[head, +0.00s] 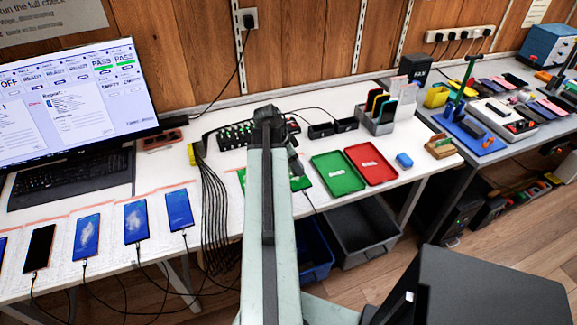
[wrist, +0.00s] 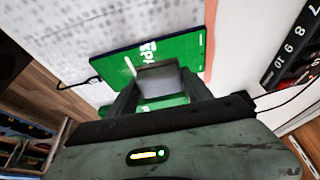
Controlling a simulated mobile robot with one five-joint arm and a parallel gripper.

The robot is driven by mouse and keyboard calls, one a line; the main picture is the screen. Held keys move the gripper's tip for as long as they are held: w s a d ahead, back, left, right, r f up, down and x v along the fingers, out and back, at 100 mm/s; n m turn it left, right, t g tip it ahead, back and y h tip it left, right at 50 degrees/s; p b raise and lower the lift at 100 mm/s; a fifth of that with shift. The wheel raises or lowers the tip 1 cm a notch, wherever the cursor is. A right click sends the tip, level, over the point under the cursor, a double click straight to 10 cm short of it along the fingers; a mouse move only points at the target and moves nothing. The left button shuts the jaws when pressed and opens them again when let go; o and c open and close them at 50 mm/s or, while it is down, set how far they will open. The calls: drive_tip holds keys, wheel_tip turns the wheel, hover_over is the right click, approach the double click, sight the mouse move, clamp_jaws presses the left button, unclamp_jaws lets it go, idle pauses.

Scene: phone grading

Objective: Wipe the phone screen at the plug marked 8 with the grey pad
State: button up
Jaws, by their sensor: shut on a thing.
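The phone (wrist: 188,45) has a lit green screen with white lettering and lies on the white bench in the wrist view. In the head view a strip of its green screen (head: 302,183) shows beside my arm, which covers most of it. My gripper (wrist: 160,88) is shut on the grey pad (wrist: 158,77), which lies over the phone screen between my fingers. I cannot tell whether the pad touches the glass. The black plug strip (wrist: 290,50) with white numbers, 7 to 10 readable, is at the right of the wrist view.
Several phones with cables lie along the front left of the bench, such as a blue-screened one (head: 137,221). A monitor (head: 75,100) stands at the back left.

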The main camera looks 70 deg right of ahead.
drive_tip(key=shift+s+d, duration=0.25)
drive_tip(key=shift+f, duration=0.2)
drive_tip(key=shift+a+r, duration=0.1)
drive_tip(key=shift+c, duration=0.6)
drive_tip(key=shift+w+a, duration=1.4)
drive_tip(key=shift+w, duration=0.1)
wheel_tip(320, 180, up, 6)
drive_tip(key=p, duration=0.6)
